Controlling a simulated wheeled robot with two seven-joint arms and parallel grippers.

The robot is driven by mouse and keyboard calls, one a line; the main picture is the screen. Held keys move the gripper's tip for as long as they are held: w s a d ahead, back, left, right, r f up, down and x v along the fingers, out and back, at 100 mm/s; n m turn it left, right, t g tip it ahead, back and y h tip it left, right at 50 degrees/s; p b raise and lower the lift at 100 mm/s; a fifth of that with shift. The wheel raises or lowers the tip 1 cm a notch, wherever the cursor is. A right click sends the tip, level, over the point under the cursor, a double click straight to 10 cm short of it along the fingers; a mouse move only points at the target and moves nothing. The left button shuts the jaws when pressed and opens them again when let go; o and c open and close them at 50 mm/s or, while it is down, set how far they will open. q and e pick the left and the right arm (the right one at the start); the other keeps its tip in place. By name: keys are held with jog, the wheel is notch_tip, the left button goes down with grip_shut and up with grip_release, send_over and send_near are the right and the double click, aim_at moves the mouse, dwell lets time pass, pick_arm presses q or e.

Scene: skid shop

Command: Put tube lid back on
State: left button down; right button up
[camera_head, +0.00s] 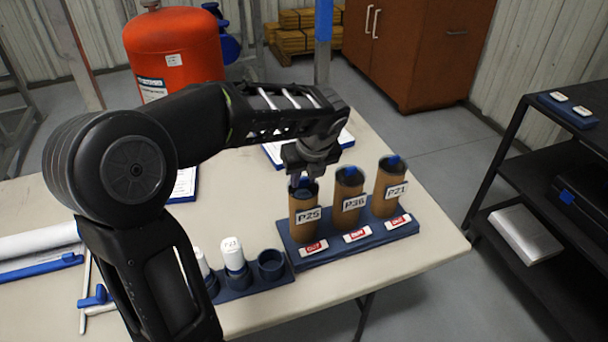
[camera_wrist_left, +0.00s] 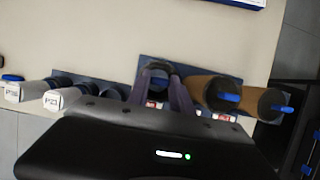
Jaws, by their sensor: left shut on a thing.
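Three brown cardboard tubes stand upright in a blue rack (camera_head: 345,240), labelled P25 (camera_head: 305,230), P36 (camera_head: 346,217) and P21 (camera_head: 386,203). P36 and P21 have dark tops with a blue tab; these tops also show in the left wrist view (camera_wrist_left: 222,95). My left gripper (camera_head: 301,182) points down at the mouth of tube P25, shut on the dark tube lid (camera_head: 307,190). The fingers hide most of this lid, and I cannot tell if it is fully seated. In the left wrist view the fingers (camera_wrist_left: 165,92) straddle it. My right gripper is not in view.
A low blue holder (camera_head: 245,283) with white containers (camera_head: 233,250) and an empty socket (camera_head: 271,263) stands left of the rack. A red tank (camera_head: 175,50) stands behind. A black shelf cart (camera_head: 560,170) is at the right, past the table edge.

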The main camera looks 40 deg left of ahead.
pick_arm(q)
jog(key=c, duration=0.6)
grip_release()
jog(key=shift+r, duration=0.1)
notch_tip(320, 180, up, 3)
jog(key=p, duration=0.3)
jog(key=shift+r+p, duration=1.95)
grip_shut()
jog(key=shift+f, duration=0.3)
dwell(0.4)
